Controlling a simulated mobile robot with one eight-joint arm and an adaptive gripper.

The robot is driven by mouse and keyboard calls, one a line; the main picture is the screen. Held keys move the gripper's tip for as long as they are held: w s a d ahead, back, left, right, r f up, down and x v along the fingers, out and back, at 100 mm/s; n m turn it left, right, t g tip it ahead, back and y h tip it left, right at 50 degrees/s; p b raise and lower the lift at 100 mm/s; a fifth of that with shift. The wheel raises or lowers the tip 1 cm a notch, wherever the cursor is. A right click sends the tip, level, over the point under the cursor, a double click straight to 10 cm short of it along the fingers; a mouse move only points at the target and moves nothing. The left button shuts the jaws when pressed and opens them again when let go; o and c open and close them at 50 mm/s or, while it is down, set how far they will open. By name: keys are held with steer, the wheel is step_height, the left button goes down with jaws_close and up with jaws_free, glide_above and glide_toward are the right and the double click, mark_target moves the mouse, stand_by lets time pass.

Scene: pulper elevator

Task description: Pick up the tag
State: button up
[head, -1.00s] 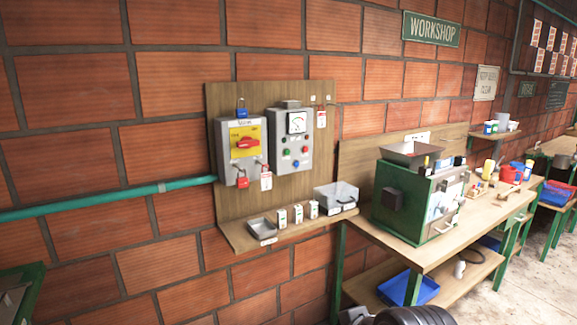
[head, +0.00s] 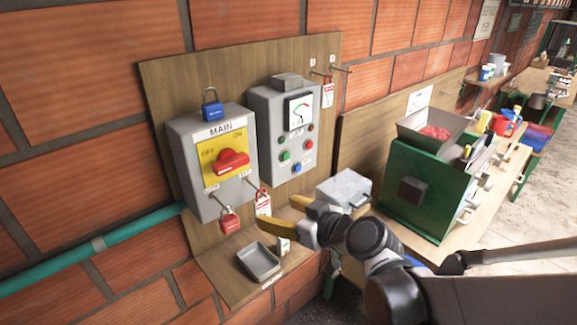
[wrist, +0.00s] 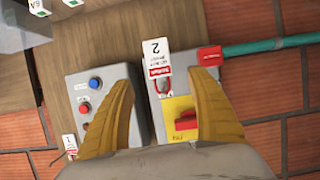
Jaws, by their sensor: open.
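A white tag with a red band (head: 263,203) hangs from the right peg under the grey main switch box (head: 190,185). In the wrist view the tag (wrist: 156,62), marked "2", lies between and just beyond my fingertips, with a red loop at one end. Another red and white tag (head: 327,96) hangs on a hook at the board's upper right. My gripper (head: 286,211) is open and empty, with its yellow fingers in front of the board, just right of the lower tag. The wrist view shows both fingers (wrist: 162,80) spread, with no contact visible.
A red padlock (head: 230,221) hangs left of the tag, and a blue padlock (head: 212,112) sits above the switch box. The grey meter box (head: 265,150) is to the right.

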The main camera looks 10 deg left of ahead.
mark_target(263, 207)
steer(key=x, duration=0.5)
steer(key=b+x, duration=0.1)
steer(key=x, duration=0.2)
steer(key=shift+w+f, duration=0.1)
steer(key=shift+f, duration=0.25)
steer(key=c, duration=1.1)
